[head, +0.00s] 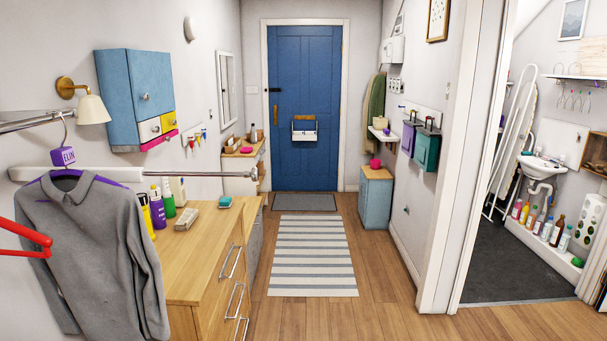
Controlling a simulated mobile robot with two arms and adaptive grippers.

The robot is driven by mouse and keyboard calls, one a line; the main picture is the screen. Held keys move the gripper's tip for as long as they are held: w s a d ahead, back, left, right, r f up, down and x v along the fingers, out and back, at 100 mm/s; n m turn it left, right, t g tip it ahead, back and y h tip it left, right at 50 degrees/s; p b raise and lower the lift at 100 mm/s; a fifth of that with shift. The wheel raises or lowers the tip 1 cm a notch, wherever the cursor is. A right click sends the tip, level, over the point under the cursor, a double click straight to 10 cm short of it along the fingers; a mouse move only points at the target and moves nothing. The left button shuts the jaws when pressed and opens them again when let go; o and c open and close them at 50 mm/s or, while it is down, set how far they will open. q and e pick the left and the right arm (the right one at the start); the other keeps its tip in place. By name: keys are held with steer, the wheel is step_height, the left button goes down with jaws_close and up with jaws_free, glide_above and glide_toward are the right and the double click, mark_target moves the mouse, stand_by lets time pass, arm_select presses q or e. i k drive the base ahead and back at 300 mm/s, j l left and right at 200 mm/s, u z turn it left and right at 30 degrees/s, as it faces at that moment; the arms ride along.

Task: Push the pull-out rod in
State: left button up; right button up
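The pull-out rod (205,173) is a thin metal bar on the left side. It sticks out to the right from a white sleeve (118,174) and ends in a small round knob (253,175) above the far end of the wooden dresser. A grey shirt (95,255) on a purple hanger with a purple tag (68,156) hangs at the left, in front of part of the sleeve. Neither of my grippers is in view.
A wooden dresser (200,230) with bottles (168,198) stands below the rod. A blue wall cabinet (130,85) and a lamp (92,108) are above it. A red bar-like thing (25,237) enters at left. The floor around the striped rug (312,255) is clear.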

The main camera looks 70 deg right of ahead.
mark_target(253, 175)
steer(key=k+z, duration=0.15)
steer(key=z, duration=1.75)
